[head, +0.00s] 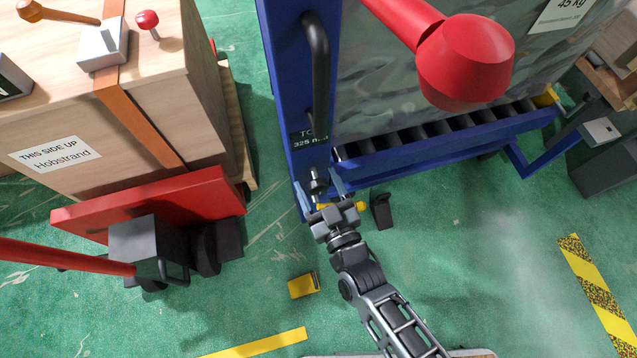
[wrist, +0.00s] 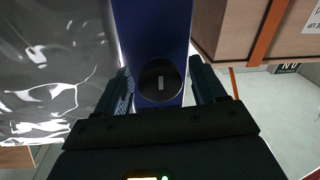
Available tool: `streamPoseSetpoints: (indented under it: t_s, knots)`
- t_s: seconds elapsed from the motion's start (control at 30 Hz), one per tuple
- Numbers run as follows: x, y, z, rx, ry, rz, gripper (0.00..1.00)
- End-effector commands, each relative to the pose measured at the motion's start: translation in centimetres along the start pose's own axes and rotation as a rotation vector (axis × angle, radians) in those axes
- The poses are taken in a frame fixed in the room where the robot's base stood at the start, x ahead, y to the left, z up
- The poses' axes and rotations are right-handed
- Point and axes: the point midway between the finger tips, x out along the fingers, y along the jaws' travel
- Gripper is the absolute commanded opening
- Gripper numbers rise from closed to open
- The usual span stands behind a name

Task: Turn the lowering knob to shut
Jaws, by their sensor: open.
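The lowering knob looks to be the round black knob (wrist: 160,83) with a pale grey mark on its face, on the blue post (wrist: 150,30) in the wrist view. In the head view a small dark knob (head: 318,180) shows low on the blue post (head: 291,100). My gripper (wrist: 158,75) is open, with one finger on each side of the knob and a gap on both sides. In the head view my gripper (head: 328,190) is at the post's lower end. Its fingers partly hide the area around the knob.
A blue roller table (head: 450,140) carries a wrapped load (head: 390,80). A red lever with a thick end (head: 465,60) hangs over it. A yellow block (head: 303,285) and a black pedal (head: 381,211) are low down.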

Motion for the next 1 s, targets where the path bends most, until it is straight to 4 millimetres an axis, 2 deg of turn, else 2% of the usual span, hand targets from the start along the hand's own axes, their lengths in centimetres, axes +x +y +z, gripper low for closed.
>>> streamPoseSetpoints:
  t_s: [0.3, 0.83, 1.0]
  knots:
    - [0.25, 0.01, -0.01, 0.000, 0.000, 0.000, 0.69]
    - [0.23, -0.04, -0.01, -0.001, 0.000, -0.001, 0.18]
    - [0.22, -0.08, 0.02, 0.004, 0.000, -0.001, 0.16]
